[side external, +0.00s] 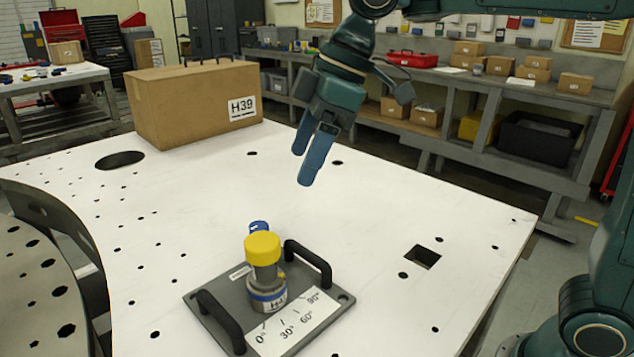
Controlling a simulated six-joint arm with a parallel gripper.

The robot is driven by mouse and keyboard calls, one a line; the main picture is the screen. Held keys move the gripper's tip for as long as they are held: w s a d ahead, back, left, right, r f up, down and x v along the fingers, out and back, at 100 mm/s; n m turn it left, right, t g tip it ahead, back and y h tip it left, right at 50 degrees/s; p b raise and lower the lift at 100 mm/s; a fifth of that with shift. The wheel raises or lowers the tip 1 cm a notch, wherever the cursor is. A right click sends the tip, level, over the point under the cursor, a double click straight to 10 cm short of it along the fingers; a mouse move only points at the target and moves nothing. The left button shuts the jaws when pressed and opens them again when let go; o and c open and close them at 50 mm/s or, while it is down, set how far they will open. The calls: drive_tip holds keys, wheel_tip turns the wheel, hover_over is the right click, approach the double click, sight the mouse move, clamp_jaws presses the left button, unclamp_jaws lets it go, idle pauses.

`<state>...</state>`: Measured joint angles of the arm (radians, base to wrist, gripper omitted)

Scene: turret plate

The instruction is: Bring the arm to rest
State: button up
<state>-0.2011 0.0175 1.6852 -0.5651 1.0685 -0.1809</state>
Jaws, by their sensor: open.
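My gripper (305,170) hangs above the white table, in the upper middle of the side external view. Its two blue fingers point down and a little left, apart and with nothing between them. The turret plate (215,292) lies on the table at the lower middle, with two black handles and an angle scale marked from 0° to 90°. A turret (267,290) with a yellow cap (263,248) and a blue band stands upright on it. A small blue part (259,227) shows behind the cap, mostly hidden. My gripper is clear of the plate, above and behind it.
A cardboard box (190,105) labelled H39 stands at the table's back left. The white table (390,220) has several small holes, a round opening (120,160) and a square opening (423,257). A curved perforated metal piece (40,290) stands at the left edge. The table's middle is clear.

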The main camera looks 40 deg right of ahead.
drive_tip(key=s+d+f+m+t+h, duration=0.1)
drive_tip(key=s+d+f+m, duration=0.3)
drive_tip(key=s+d, duration=0.4)
drive_tip(key=s+d+f+m+t+h, duration=0.1)
drive_tip(key=s+d+f+m, duration=0.3)
drive_tip(key=s, duration=0.7)
drive_tip(key=d+m+h, duration=0.1)
drive_tip(key=d+m, duration=0.1)
drive_tip(key=d, duration=0.2)
drive_tip(key=shift+s+f+m+t+h, duration=0.2)
drive_tip(key=shift+f+m+t+h, duration=0.1)
drive_tip(key=shift+t, duration=0.1)
drive_tip(key=shift+d, duration=0.1)
